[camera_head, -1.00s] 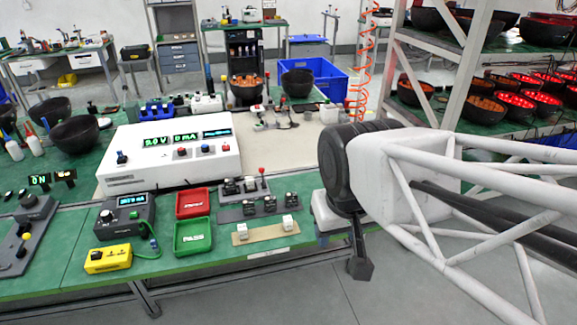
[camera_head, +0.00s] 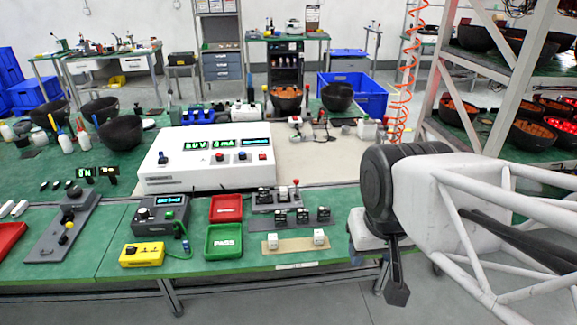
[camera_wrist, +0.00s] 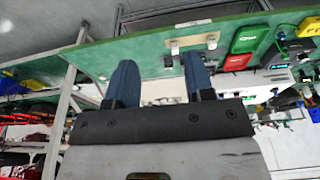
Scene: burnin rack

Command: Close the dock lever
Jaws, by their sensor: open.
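A grey dock (camera_head: 276,201) stands on the green bench in the head view, just right of the red tray. A lever with a red knob (camera_head: 296,183) stands up at its right end; I take this to be the dock lever. My gripper (camera_wrist: 158,64) shows in the wrist view with its two blue-grey fingers apart and nothing between them. The bench edge and a beige strip with two white blocks (camera_wrist: 192,43) lie beyond the fingertips. My gripper is apart from the dock, off the bench's front right. The lever is not clear in the wrist view.
A white instrument box (camera_head: 206,158) stands behind the dock. A green PASS tray (camera_head: 223,241), a red tray (camera_head: 226,208) and a yellow meter (camera_head: 142,254) are to the left. A rack of bowls (camera_head: 530,110) stands at right. Floor in front of the bench is clear.

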